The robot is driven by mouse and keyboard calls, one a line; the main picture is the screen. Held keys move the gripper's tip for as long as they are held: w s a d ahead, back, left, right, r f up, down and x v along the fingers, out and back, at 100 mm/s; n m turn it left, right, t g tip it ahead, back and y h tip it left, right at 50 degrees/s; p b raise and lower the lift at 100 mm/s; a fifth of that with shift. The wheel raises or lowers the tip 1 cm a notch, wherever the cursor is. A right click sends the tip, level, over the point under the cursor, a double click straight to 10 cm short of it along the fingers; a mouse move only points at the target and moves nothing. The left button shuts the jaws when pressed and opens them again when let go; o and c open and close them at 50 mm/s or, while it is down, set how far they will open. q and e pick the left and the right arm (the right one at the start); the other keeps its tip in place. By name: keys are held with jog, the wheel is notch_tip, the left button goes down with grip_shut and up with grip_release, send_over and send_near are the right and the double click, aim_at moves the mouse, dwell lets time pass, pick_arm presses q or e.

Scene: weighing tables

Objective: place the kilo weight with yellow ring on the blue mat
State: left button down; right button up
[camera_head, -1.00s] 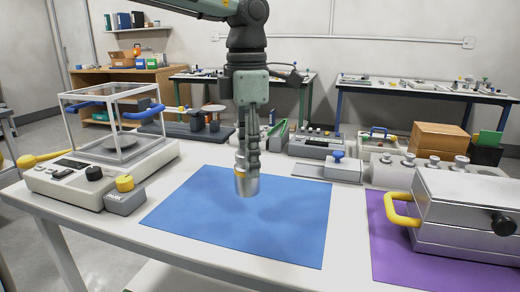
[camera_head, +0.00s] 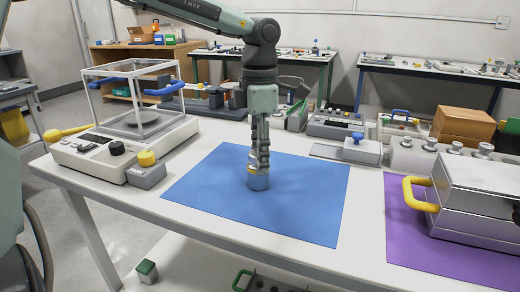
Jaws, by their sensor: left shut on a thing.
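The kilo weight with yellow ring (camera_head: 258,182) is a small silvery cylinder with a yellow band near its top. It is upright at the upper middle of the blue mat (camera_head: 300,212). Its base appears to be at or very near the mat; I cannot tell whether it touches. My left gripper (camera_head: 259,167) points straight down and is shut on the weight's upper part, hiding some of it. My right gripper is not in view.
A glass-cased balance (camera_head: 120,150) and a grey block with a yellow knob (camera_head: 146,171) stand left of the mat. A metal case with a yellow handle (camera_head: 480,195) stands on the purple mat (camera_head: 435,240) at right. Several silvery weights (camera_head: 430,145) stand behind it.

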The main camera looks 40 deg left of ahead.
pick_arm(q)
jog(key=c, duration=0.9)
grip_release()
jog(key=shift+o, duration=0.2)
notch_tip(320, 180, up, 12)
